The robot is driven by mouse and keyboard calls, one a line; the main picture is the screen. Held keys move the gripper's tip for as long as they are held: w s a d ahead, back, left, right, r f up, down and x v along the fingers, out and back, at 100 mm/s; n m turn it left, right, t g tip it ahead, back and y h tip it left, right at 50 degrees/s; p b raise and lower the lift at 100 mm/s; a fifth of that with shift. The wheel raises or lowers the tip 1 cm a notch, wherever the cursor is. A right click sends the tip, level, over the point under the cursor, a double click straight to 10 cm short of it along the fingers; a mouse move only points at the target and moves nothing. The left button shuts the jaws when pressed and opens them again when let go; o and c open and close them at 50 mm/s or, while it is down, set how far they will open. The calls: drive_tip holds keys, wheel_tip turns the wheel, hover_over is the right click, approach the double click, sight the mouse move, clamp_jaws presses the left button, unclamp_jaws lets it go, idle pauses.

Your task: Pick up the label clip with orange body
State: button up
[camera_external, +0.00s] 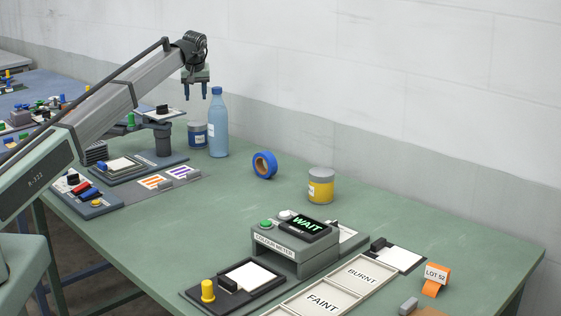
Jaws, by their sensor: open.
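The label clip with orange body (431,288) stands on the green table near its right end. Its white label reads "LOT 52" and faces the camera. My gripper (204,91) is at the upper left, high above the back of the table, pointing down. Its two blue fingers are apart with nothing between them. It is far to the left of the clip.
A blue bottle (218,124) stands just right of and below my gripper. A tape roll (264,165), a yellow-banded can (320,185) and the colour meter (292,246) lie between gripper and clip. Trays marked "FAINT" and "BURNT" (367,271) are left of the clip. A grey block (408,306) is near it.

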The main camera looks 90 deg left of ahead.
wheel_tip(320, 180, up, 10)
drive_tip(key=w+d+m, duration=0.3)
drive_tip(key=w+d, duration=0.2)
drive_tip(key=w, duration=0.4)
drive_tip(key=w+d+m+t+h, duration=0.1)
drive_tip(key=w+d+m, duration=0.1)
drive_tip(key=w+d, duration=0.55)
drive_tip(key=w+d+m, duration=0.3)
drive_tip(key=w+d, duration=0.1)
drive_tip(key=w, duration=0.6)
drive_tip(key=w+d+m+h, duration=0.2)
drive_tip(key=w+d+m, duration=0.5)
drive_tip(key=w+d, duration=1.2)
drive_tip(key=m+h, duration=0.2)
drive_tip(key=m, duration=1.1)
hover_over(438, 266)
wheel_tip(438, 266, down, 10)
wheel_tip(438, 266, down, 14)
drive_tip(key=shift+f, duration=0.2)
